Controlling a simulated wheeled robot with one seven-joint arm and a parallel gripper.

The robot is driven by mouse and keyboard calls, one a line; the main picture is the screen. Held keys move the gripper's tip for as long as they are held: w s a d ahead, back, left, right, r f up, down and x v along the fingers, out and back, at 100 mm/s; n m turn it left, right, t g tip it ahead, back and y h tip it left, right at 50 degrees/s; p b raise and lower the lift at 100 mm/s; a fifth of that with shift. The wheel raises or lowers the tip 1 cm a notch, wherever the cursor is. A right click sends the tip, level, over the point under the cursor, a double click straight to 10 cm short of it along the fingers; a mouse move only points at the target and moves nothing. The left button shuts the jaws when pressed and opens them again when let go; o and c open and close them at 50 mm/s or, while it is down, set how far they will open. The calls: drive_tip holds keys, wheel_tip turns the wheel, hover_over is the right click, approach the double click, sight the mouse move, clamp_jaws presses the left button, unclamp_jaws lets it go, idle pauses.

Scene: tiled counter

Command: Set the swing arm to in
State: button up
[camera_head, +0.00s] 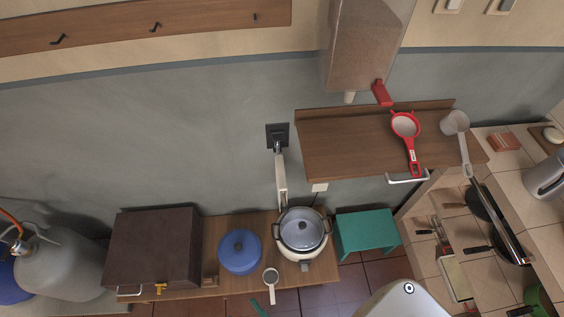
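A dark square plate (277,136) is fixed to the grey wall. A pale narrow bar (281,183) extends from a silver joint at this plate down the picture; it looks like the swing arm. Its lower end is close to the white rice cooker (291,252), and I cannot tell whether they touch. The bar's angle to the wall is hard to judge from this view. My gripper is not in view. A pale rounded part of my own body (405,301) shows at the bottom edge.
A low wooden bench (216,222) holds a dark box (153,246), a blue pot (240,251) and the rice cooker. A teal stool (367,233) stands right of it. A wooden shelf (340,150) with a red strainer (405,125) juts out at upper right. A tiled counter (505,165) lies right.

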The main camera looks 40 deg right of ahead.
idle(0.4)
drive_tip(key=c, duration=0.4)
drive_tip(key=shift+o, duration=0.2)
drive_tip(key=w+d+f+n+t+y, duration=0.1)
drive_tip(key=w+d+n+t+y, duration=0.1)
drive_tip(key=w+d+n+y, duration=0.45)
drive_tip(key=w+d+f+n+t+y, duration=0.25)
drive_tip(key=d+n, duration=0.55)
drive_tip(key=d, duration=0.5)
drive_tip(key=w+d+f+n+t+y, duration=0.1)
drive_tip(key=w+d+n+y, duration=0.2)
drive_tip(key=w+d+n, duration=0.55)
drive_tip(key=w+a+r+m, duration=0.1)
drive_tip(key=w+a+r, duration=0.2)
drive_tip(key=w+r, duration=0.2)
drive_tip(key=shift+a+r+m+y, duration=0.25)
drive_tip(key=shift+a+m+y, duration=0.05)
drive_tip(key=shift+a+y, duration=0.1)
